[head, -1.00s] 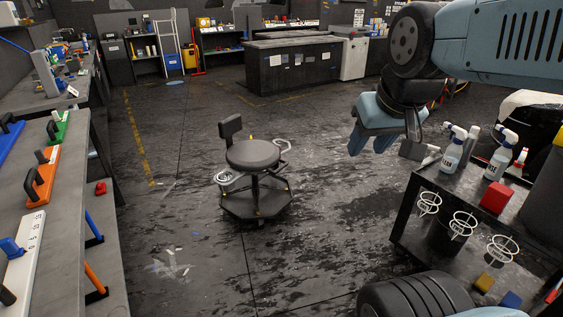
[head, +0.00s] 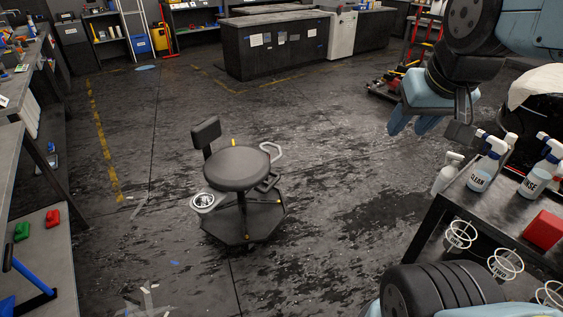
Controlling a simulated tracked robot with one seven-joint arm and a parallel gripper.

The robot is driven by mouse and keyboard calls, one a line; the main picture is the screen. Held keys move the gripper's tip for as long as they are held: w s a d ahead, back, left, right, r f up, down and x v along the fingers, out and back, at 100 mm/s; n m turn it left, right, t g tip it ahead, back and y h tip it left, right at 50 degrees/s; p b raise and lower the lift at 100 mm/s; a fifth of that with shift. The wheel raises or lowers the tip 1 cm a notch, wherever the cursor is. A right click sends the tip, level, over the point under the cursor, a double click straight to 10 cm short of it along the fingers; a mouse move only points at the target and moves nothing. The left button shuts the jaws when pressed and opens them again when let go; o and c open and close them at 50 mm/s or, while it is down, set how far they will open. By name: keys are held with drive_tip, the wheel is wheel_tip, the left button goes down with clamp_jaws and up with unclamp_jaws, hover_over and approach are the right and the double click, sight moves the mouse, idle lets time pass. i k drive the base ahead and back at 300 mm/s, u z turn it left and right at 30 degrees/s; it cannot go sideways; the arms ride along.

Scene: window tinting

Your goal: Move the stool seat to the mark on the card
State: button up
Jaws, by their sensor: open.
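The stool (head: 238,185) stands upright on the floor near the middle of the head view. A small yellow mark (head: 233,142) shows at the seat's back edge. I cannot make out a card with a mark. My gripper (head: 408,128) has blue fingers, is open and empty, and hangs in the air to the right of the stool, well apart from it.
A dark cart (head: 450,205) with spray bottles (head: 484,165) and a red block (head: 543,230) stands at the right. Benches line the left edge.

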sight(234, 168)
drive_tip(key=u, duration=0.2)
drive_tip(key=i, duration=1.35)
drive_tip(key=u, duration=0.35)
